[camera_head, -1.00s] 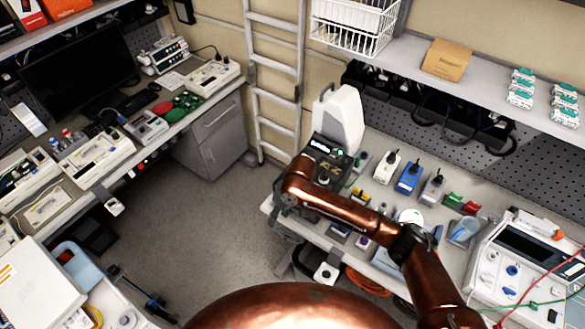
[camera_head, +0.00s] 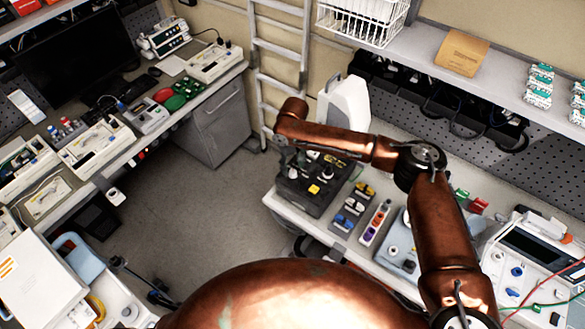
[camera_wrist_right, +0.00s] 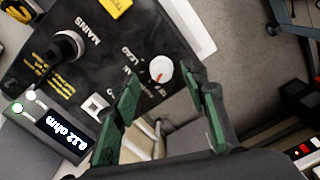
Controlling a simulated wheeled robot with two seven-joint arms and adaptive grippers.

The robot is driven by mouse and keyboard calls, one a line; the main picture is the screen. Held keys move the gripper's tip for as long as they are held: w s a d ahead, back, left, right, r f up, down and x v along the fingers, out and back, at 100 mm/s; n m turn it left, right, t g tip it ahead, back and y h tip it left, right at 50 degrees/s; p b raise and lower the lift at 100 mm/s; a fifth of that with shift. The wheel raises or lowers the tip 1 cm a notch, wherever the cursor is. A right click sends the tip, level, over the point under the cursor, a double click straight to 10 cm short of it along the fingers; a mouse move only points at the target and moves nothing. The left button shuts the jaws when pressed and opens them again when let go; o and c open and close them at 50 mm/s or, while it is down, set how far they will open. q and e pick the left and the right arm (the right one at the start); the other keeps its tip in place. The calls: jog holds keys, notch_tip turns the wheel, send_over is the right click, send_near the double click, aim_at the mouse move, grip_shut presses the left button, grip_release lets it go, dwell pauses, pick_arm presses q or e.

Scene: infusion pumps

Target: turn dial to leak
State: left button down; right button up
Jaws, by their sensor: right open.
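A black tester with white and yellow lettering (camera_head: 322,188) stands at the near left end of the right-hand bench. In the right wrist view its panel (camera_wrist_right: 120,35) carries a white round dial (camera_wrist_right: 159,69) with a red mark. White labels surround the dial; OFF is on the side facing my gripper, and the other words are hard to read. A small display (camera_wrist_right: 68,138) reads about 0.12 ohm. My right gripper (camera_wrist_right: 172,90) is open, its green fingers just short of the dial and apart from it. In the head view it is over the tester, partly hidden by my arm.
A white jug-like container (camera_head: 345,103) stands behind the tester.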

aim_at(293, 173)
jog(key=shift+a+f, duration=0.1)
jog(key=shift+f, duration=1)
grip_shut()
